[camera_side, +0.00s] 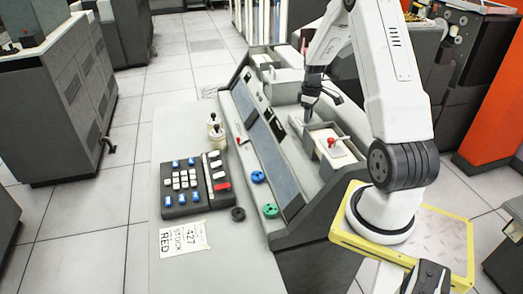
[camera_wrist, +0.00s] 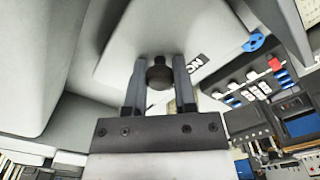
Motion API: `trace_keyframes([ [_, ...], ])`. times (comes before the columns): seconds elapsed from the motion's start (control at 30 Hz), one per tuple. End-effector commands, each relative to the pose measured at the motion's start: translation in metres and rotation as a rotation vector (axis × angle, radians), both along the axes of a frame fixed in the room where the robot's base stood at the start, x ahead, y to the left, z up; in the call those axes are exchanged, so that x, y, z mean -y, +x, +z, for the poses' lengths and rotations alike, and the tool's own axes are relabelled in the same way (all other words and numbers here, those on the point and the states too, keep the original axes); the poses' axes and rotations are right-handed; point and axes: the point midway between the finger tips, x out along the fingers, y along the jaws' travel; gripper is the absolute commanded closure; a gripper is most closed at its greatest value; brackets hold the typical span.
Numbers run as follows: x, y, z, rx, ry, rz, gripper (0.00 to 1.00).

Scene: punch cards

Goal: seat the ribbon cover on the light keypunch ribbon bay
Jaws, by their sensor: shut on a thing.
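My gripper (camera_side: 308,112) points down over the keypunch desk, at the far side of the long sloped panel. In the wrist view, my gripper (camera_wrist: 159,82) has its two fingers shut on a dark round knob (camera_wrist: 159,73). The knob stands on a light grey plate, which I take for the ribbon cover (camera_wrist: 215,42); dark letters ending in "ON" show near its edge. The light keypunch (camera_side: 285,160) lies under the gripper in the side view. I cannot tell whether the cover touches the ribbon bay, as my fingers and the camera angle hide the contact.
A grey open housing holding a pale plate with a red knob (camera_side: 331,142) lies close to the gripper's right. A black keypad (camera_side: 190,185), two small bottles, blue and green spools and a card sign (camera_side: 185,238) are on the desk's left. A light box stands behind.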

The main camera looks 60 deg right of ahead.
Motion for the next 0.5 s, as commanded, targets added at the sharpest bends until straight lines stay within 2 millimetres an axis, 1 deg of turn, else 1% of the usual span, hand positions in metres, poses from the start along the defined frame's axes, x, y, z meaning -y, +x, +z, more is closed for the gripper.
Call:
trace_keyframes([
  [0.3,0.0002,0.0001,0.0000,0.000,-0.001,0.000,1.00],
  [0.33,0.0002,0.0001,0.0000,0.000,-0.001,0.000,0.57],
  [0.37,0.0001,0.0001,0.0000,0.000,-0.001,0.000,0.47],
  [0.4,0.0001,0.0001,0.0000,0.000,-0.001,0.000,0.34],
  [0.43,0.0001,0.0001,0.0000,0.000,-0.001,0.000,0.25],
  [0.5,0.0001,0.0001,0.0000,0.000,0.000,0.000,0.25],
])
